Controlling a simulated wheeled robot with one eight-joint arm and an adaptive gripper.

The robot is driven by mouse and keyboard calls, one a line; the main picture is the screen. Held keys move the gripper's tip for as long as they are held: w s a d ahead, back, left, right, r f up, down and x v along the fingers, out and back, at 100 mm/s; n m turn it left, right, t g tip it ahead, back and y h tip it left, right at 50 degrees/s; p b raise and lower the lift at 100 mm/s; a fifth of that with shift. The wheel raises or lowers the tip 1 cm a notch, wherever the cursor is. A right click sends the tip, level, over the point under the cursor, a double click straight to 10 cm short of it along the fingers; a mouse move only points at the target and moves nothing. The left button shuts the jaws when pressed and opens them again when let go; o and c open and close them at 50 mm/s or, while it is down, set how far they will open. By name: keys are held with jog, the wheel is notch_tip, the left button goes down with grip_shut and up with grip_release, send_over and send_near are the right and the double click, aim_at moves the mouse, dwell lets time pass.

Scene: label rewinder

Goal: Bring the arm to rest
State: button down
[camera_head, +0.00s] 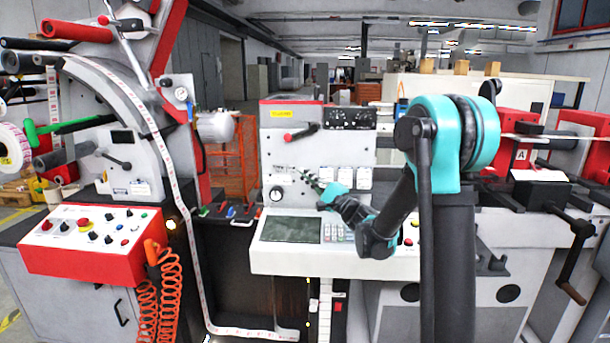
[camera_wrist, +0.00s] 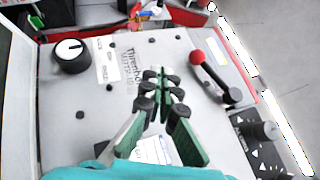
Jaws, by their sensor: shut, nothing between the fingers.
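My gripper (camera_head: 312,181) is in front of the white control panel (camera_head: 277,149) of the label rewinder in the head view. Its teal wrist and dark arm links run back to the right. In the wrist view my gripper (camera_wrist: 160,80) has its dark green fingers closing together at the tips. It is shut and empty. The panel face (camera_wrist: 90,104) lies beyond the fingertips. I cannot tell whether the tips touch it.
A red-knobbed lever (camera_wrist: 214,78) and a black dial (camera_wrist: 70,55) flank the fingers. Below is a console with a screen (camera_head: 291,229) and keypad. A red button box (camera_head: 84,245) stands left. Red machine blocks (camera_head: 515,128) stand right.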

jog(key=s+d+f+n+g+h, duration=0.3)
jog(key=s+f+n+h, duration=0.1)
jog(key=s+f, duration=0.4)
jog(key=s+d+f+n+g+h, duration=0.2)
jog(key=s+f+n+g+h, duration=0.15)
jog(key=s+f, duration=0.45)
jog(key=s+d+f+n+g+h, duration=0.1)
jog(key=s+d+f+h, duration=0.4)
jog(key=s+d, duration=0.4)
jog(key=s+d+f+n+g+h, duration=0.1)
jog(key=s+d+f+h, duration=0.4)
jog(key=d, duration=0.7)
jog(key=s+f, duration=0.2)
jog(key=s, duration=0.2)
jog(key=shift+d+f+n, duration=0.35)
jog(key=shift+h, duration=0.25)
